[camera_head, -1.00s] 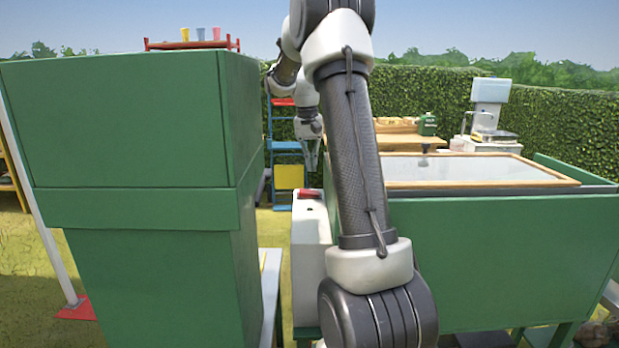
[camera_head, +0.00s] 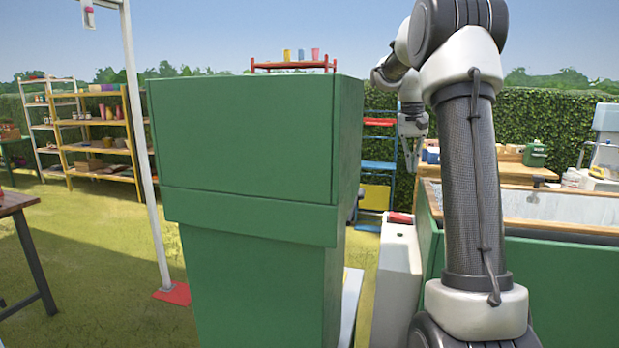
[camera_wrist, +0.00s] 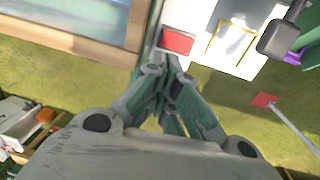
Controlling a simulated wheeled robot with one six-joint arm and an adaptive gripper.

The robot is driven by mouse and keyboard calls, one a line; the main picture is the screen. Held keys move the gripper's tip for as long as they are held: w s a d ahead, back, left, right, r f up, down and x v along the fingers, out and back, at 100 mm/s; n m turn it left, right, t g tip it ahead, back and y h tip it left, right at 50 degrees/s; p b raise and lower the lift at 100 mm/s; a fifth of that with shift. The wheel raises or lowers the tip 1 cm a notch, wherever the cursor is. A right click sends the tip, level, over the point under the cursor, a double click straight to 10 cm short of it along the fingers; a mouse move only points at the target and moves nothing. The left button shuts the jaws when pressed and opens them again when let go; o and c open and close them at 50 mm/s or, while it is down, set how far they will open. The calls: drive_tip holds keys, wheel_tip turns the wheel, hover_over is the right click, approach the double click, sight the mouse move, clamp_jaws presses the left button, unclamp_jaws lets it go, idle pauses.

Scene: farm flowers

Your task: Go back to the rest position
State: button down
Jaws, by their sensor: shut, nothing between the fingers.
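My gripper (camera_head: 411,168) hangs below my raised arm in the head view, to the right of the tall green cabinet. In the wrist view its fingers (camera_wrist: 163,70) come together at the tips, with nothing held between them. A white box with a red top piece (camera_head: 400,217) stands below the gripper in the head view. The red piece also shows just beyond the fingertips in the wrist view (camera_wrist: 177,41). My gripper appears apart from it.
A large green cabinet (camera_head: 262,150) stands close in front, with a red rack of cups (camera_head: 293,65) on top. A wood-rimmed green trough (camera_head: 560,265) is at right. A white pole (camera_head: 143,140) on a red base stands left. Grass is open between pole and shelves (camera_head: 100,130).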

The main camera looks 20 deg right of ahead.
wheel_tip(320, 180, down, 5)
drive_tip(key=s+a+n, duration=0.1)
drive_tip(key=s+a, duration=0.1)
drive_tip(key=s+a+n+t, duration=0.2)
drive_tip(key=s+a+n, duration=0.1)
drive_tip(key=s+a, duration=0.6)
drive_tip(key=s+a+n+t, duration=0.2)
drive_tip(key=s+a, duration=0.8)
drive_tip(key=s, duration=0.6)
drive_tip(key=shift+s+a+r+n+t+y, duration=0.2)
drive_tip(key=shift+a+r+n+t+y, duration=0.15)
drive_tip(key=shift+n, duration=0.35)
drive_tip(key=shift+d, duration=0.1)
